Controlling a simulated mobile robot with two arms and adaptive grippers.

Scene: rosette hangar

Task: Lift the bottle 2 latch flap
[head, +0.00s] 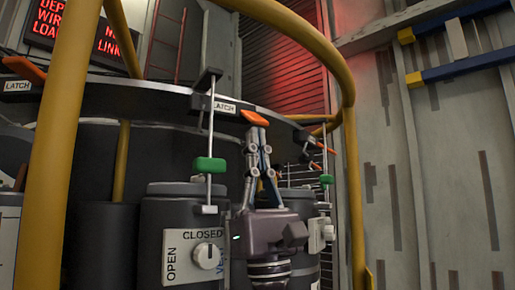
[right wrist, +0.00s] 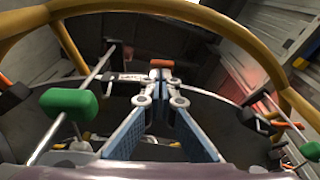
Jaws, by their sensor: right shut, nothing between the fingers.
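An orange latch flap (head: 255,118) sticks out from the dark curved rail beside a LATCH label (head: 225,107). My right gripper (head: 257,131) points up with its fingertips together and empty, just below this flap. In the right wrist view the flap (right wrist: 161,62) shows right at the fingertips (right wrist: 160,74); I cannot tell whether they touch. A grey bottle (head: 185,210) stands below the rail, with an OPEN/CLOSED dial plate (head: 192,257). No bottle number is readable. My left gripper is not in view.
A green handle (head: 210,165) hangs on a rod left of my gripper; another green handle (head: 326,180) is to the right. A second orange flap (head: 24,70) is at far left. A yellow guard rail (head: 347,170) curves around the place.

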